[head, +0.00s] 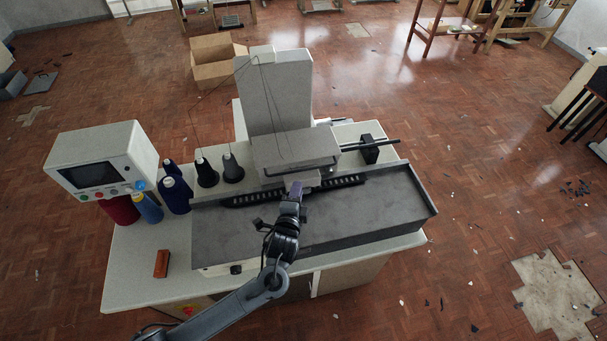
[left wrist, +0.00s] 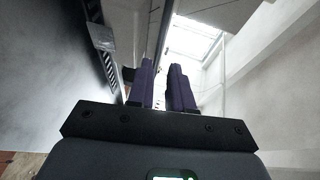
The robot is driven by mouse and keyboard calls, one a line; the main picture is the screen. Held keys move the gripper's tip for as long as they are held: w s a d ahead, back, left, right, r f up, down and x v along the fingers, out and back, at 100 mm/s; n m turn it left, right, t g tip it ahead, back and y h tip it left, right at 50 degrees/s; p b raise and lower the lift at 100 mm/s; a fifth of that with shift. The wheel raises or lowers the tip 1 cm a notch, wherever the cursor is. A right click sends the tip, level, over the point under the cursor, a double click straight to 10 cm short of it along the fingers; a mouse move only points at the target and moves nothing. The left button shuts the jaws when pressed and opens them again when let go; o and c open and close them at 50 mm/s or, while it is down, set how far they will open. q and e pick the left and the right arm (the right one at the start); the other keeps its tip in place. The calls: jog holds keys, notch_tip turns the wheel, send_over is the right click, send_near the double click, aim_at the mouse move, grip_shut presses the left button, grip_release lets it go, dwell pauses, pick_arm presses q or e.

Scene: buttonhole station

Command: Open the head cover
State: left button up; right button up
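The buttonhole machine stands on a pale table in the head view. Its head cover (head: 293,149) is a light grey box at the front of the tall machine body, and it looks closed. My left gripper (head: 297,188) reaches up from the front, with its purple fingertips just below and in front of the cover's lower edge. In the left wrist view the two purple fingers of my left gripper (left wrist: 161,68) stand apart, with a narrow bright gap and nothing held between them. Whether they touch the cover cannot be told. My right gripper is not in view.
A dark flat bed (head: 375,215) with a raised rim lies under my left arm. A control box (head: 100,165) and several thread cones (head: 207,172) stand left. A brown block (head: 162,263) lies at the front left. An open cardboard box (head: 214,65) sits behind on the floor.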

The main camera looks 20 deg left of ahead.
aim_at(302, 180)
pick_arm(q)
jog(key=x, duration=0.8)
jog(key=shift+w+f+b, duration=0.1)
jog(key=shift+w+b, duration=0.15)
jog(key=shift+b, duration=0.05)
grip_shut()
dwell(1.2)
